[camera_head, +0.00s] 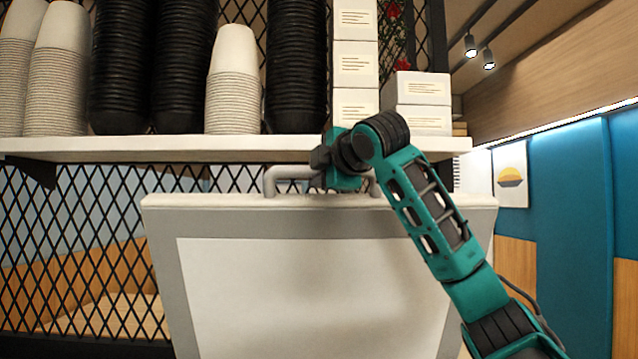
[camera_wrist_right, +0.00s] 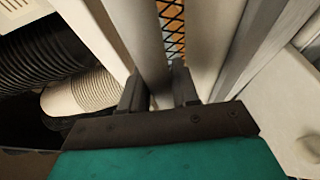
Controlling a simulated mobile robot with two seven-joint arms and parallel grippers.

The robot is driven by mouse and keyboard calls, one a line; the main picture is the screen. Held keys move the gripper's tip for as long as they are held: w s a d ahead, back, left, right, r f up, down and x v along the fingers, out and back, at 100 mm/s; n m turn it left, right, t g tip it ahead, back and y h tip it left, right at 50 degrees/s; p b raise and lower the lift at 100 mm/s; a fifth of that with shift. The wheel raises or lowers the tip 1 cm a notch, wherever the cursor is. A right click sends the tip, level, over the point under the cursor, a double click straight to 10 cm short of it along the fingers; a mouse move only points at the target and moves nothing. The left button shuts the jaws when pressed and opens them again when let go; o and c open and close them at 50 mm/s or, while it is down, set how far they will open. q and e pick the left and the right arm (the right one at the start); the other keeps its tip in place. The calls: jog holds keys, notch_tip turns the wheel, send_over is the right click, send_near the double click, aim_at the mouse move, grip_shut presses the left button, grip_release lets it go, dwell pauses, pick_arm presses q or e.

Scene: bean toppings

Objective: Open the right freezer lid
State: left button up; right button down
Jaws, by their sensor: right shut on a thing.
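The freezer lid (camera_head: 310,300) stands raised, nearly upright, in the head view, with its pale inner panel facing me. A grey bar handle (camera_head: 290,172) shows along its top edge. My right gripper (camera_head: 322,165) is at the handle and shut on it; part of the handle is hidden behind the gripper. In the right wrist view the two dark fingers of my right gripper (camera_wrist_right: 158,88) point toward the gap between pale surfaces. The exact grip is hard to make out there. My left gripper is not in view.
A white shelf (camera_head: 230,149) runs just above and behind the lid's top edge. It holds stacks of white cups (camera_head: 233,90), black bowls (camera_head: 120,70) and white boxes (camera_head: 418,100). A black lattice (camera_head: 75,250) stands behind. A blue wall (camera_head: 570,190) is at right.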

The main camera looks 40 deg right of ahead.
jog(key=shift+s+a+f+b, duration=0.25)
jog(key=shift+s+a+f, duration=0.1)
jog(key=shift+s+a, duration=0.2)
jog(key=shift+s+a+f+b, duration=0.25)
jog(key=shift+s+a+f, duration=0.15)
jog(key=shift+s, duration=0.25)
jog(key=c, duration=1.2)
grip_release()
jog(key=shift+s+r, duration=0.1)
jog(key=v, duration=1.2)
jog(key=shift+s+f, duration=0.2)
jog(key=shift+s, duration=0.15)
jog(key=shift+a, duration=0.15)
